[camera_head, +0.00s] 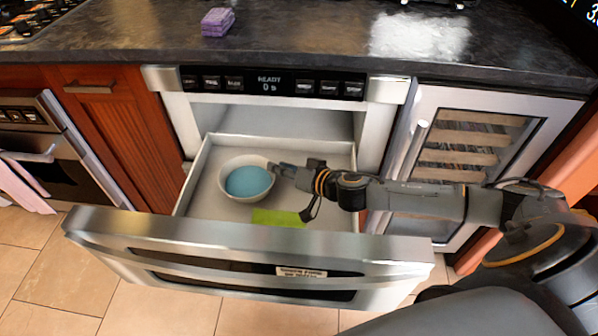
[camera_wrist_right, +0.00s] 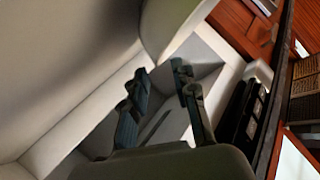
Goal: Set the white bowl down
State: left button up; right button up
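The white bowl (camera_head: 233,190), blue inside, is upright within the pulled-out microwave drawer (camera_head: 199,160), in its left half. Whether its base touches the drawer floor is hard to tell. My right gripper (camera_head: 280,170) is at the bowl's right rim. In the right wrist view its two fingers (camera_wrist_right: 161,78) are apart with a gap between them. A pale curved surface, likely the bowl (camera_wrist_right: 172,25), lies just beyond the fingertips; I cannot tell whether they touch it. My left gripper is not in view.
A flat green patch (camera_head: 277,217) lies near the drawer's front. The steel drawer front (camera_head: 190,232) and the side walls enclose the space. Free drawer floor shows right of the bowl. A purple sponge (camera_head: 217,22) sits on the dark counter (camera_head: 300,38). A glass-door cooler (camera_head: 470,110) stands at right.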

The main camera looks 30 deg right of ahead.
jog(key=v, duration=0.7)
jog(key=shift+s, duration=0.35)
jog(key=shift+d+r, duration=0.1)
jog(key=shift+r, duration=0.05)
